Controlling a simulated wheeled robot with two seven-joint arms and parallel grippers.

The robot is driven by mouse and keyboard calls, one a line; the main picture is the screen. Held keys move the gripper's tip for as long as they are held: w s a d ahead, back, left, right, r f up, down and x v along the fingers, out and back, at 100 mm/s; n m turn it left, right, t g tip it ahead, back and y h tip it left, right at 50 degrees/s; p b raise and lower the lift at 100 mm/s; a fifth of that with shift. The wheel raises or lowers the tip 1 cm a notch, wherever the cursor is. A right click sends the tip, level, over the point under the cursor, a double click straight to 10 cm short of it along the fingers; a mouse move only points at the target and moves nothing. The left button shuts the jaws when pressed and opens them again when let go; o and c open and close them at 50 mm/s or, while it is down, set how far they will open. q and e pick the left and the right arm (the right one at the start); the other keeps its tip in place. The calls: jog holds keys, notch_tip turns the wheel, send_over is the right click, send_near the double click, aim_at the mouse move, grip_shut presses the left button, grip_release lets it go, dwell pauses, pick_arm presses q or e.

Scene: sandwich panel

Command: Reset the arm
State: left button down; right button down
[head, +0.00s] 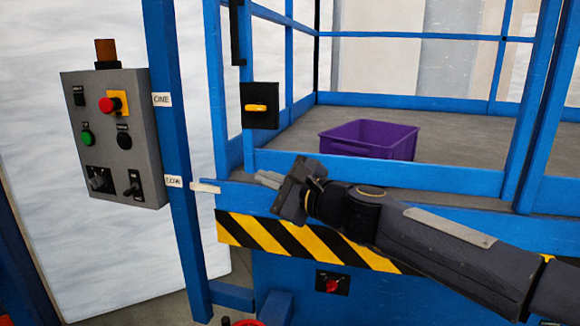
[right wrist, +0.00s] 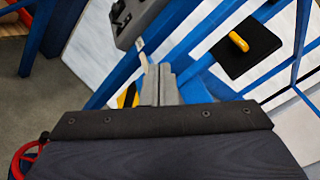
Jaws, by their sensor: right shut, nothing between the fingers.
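My right gripper (head: 268,180) reaches in from the right in the head view, in front of the blue lift frame. Its fingers point left toward the blue post with the white labels, and a gap shows between them and the control box. In the right wrist view the two grey fingers (right wrist: 159,82) lie together with nothing between them. The grey control box (head: 118,140) hangs on the left post, with a red button on a yellow plate, a green button, a black knob and a switch. My left gripper is not in view.
A purple crate (head: 338,145) stands on the lift platform behind the rail. A black latch box with a yellow handle (head: 261,108) is on the frame, also in the right wrist view (right wrist: 254,55). A red knob (head: 332,286) sits below the striped edge (head: 250,236).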

jog(key=s+d+f+n+g+h, duration=0.3)
jog(key=s+d+f+n+h, duration=0.3)
jog(key=s+d+f, duration=0.85)
jog(key=s+d+f+n+g+h, duration=0.2)
jog(key=s+d+f+n+h, duration=0.2)
jog(key=s+d+f+n, duration=1)
jog(key=s+a+r+m+p, duration=0.1)
jog(key=s+r+m+p, duration=0.1)
jog(key=r+p, duration=0.6)
jog(key=s+r+m+p, duration=0.1)
jog(key=r+m+p, duration=0.2)
jog(key=r+p, duration=0.5)
jog(key=shift+s+a+r+g, duration=0.4)
jog(key=shift+r, duration=0.35)
